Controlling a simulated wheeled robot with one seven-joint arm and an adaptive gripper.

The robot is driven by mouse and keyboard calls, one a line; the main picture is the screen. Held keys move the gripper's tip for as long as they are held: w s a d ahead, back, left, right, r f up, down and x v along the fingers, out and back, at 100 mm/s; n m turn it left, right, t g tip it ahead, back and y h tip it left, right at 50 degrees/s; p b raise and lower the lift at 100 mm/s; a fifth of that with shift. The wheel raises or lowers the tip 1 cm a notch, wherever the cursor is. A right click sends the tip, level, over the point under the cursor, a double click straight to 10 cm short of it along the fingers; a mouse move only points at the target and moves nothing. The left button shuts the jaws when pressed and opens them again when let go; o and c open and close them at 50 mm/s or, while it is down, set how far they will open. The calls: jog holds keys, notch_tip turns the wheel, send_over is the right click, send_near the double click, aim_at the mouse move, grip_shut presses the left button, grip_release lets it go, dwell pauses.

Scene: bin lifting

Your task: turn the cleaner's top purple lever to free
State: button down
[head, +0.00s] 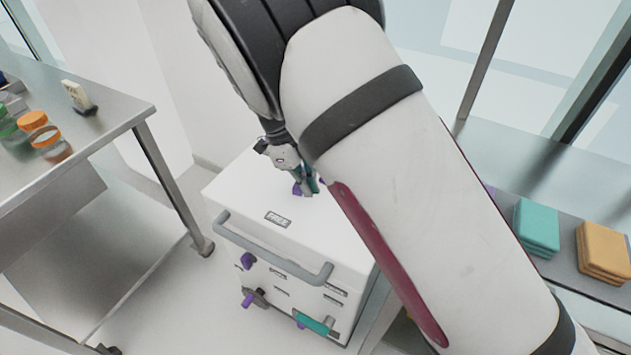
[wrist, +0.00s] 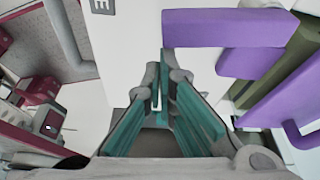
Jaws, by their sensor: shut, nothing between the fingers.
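The cleaner is a white box (head: 231,190) on the floor, with a label reading FREE (head: 277,219) on its top. The top purple lever (head: 297,189) shows in the head view right at my gripper (head: 308,182), partly hidden by it. In the wrist view the purple lever (wrist: 220,29) lies just beyond and to the right of my gripper (wrist: 165,80). My gripper has teal finger pads, is shut and holds nothing. Whether its fingertips touch the lever I cannot tell. Part of a dark letter label (wrist: 101,5) shows at the wrist view's top.
A metal table (head: 90,75) with orange-lidded jars (head: 33,120) stands left. A counter with teal (head: 538,228) and orange (head: 603,250) stacks is right.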

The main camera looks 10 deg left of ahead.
jog(key=shift+a+m, duration=0.3)
jog(key=shift+a+p, duration=0.3)
jog(key=shift+a, duration=0.35)
